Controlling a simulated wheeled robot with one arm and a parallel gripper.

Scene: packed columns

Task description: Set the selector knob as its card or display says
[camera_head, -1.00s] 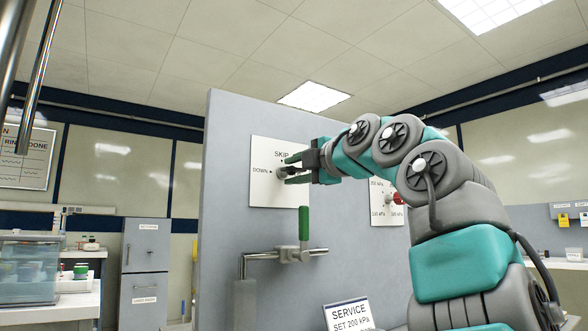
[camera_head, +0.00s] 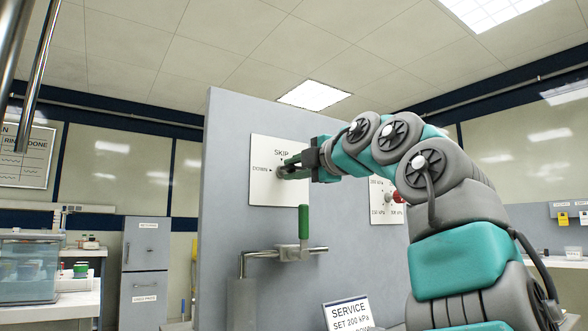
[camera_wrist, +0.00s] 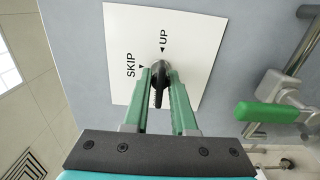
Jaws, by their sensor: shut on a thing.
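The dark selector knob (camera_wrist: 157,88) sits on a white plate (camera_wrist: 205,60) fixed to a grey upright panel. In the wrist view the plate reads SKIP and UP, each with a small black triangle; in the head view SKIP and DOWN show. My gripper (camera_wrist: 159,78) is shut on the knob, with one green finger on each side. In the head view my gripper (camera_head: 291,167) hides much of the knob and part of the plate. I cannot tell which mark the knob points at. A white card (camera_head: 347,314) reads SERVICE, SET 200 kPa; its lower line is cut off.
A green-handled lever (camera_head: 304,222) on a metal pipe stands out from the panel below the plate. A second plate with a red knob (camera_head: 397,197) and kPa marks is to the right, partly behind my arm. Grey cabinets (camera_head: 146,255) and benches stand at the back left.

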